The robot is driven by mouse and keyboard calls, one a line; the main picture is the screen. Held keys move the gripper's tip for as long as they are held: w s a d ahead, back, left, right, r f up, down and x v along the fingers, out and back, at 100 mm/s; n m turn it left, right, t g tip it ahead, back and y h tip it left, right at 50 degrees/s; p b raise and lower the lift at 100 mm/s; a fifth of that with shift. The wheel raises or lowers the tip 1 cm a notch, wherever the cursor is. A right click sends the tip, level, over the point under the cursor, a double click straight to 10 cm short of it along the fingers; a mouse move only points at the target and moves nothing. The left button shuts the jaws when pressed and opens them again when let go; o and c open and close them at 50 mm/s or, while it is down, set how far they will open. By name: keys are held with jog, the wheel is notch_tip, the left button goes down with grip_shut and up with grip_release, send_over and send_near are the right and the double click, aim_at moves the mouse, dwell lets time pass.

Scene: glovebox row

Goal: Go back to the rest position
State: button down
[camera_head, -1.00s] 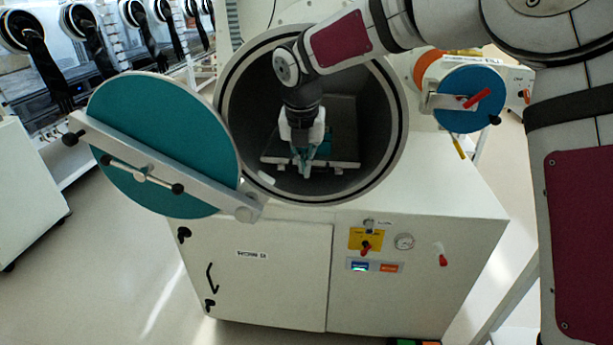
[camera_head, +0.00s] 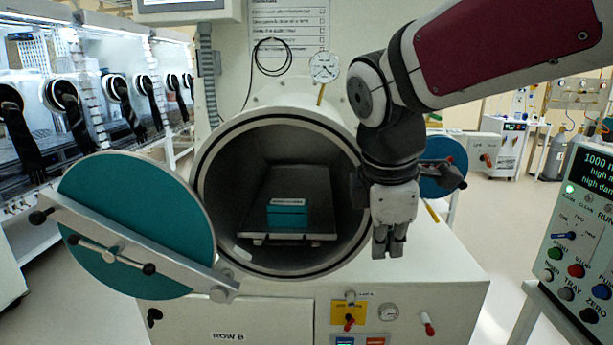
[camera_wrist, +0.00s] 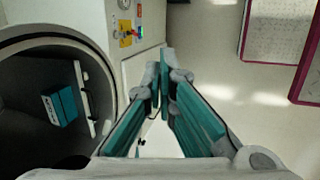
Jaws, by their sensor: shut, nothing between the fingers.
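My gripper (camera_head: 390,250) hangs fingers-down in front of the right rim of the round chamber, outside its opening. Its fingers are together and empty; in the wrist view (camera_wrist: 165,75) the teal-padded fingers meet at their tips. The open chamber (camera_head: 222,185) holds a sliding tray (camera_head: 310,185). A teal box (camera_head: 288,214) with a pale label strip sits on the tray near its front. The box also shows in the wrist view (camera_wrist: 66,103), apart from my fingers.
The round teal door (camera_head: 135,215) stands swung open at the left with its clamp bar. A gauge (camera_head: 325,66) rises above the chamber. A control panel (camera_head: 580,240) stands at the right. Gloveboxes (camera_head: 90,90) line the left. Open floor lies at the right.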

jog(key=s+d+f+m+y, duration=0.1)
jog(key=s+d+f+m, duration=0.1)
jog(key=s+m, duration=0.6)
jog(key=s+d+f+m, duration=0.2)
jog(key=s+d+m, duration=0.3)
jog(key=s+m, duration=0.4)
jog(key=shift+s+d+t+y, duration=0.3)
jog(key=shift+s+y, duration=0.1)
